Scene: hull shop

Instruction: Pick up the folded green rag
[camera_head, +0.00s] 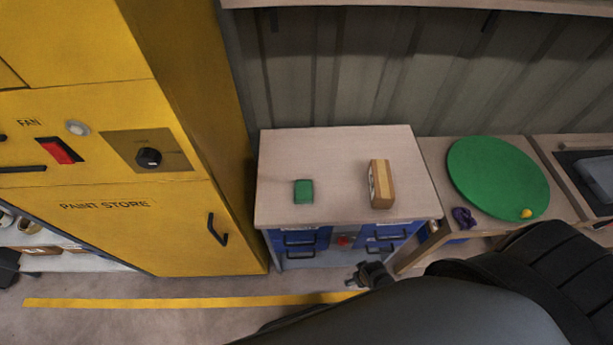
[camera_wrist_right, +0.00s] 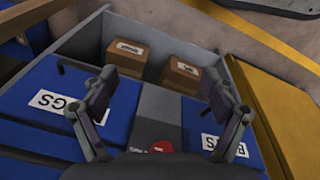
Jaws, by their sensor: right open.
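The folded green rag (camera_head: 303,191) lies on the left part of the pale top of a cabinet (camera_head: 335,150) in the head view. My right gripper (camera_head: 371,275) shows small and partly hidden behind my dark arm, below and to the right of the rag, in front of the cabinet. In the right wrist view the right gripper (camera_wrist_right: 162,92) has its two fingers wide apart with nothing held between them. It faces the blue drawer fronts; the green rag is not in that view. My left gripper is in neither view.
A brown and cream block (camera_head: 381,184) stands right of the rag. A yellow paint store cabinet (camera_head: 110,235) rises at left. A green disc (camera_head: 497,178) lies on the bench at right. The wrist view shows two boxes (camera_wrist_right: 128,55) in an open compartment and a blue labelled drawer (camera_wrist_right: 50,100).

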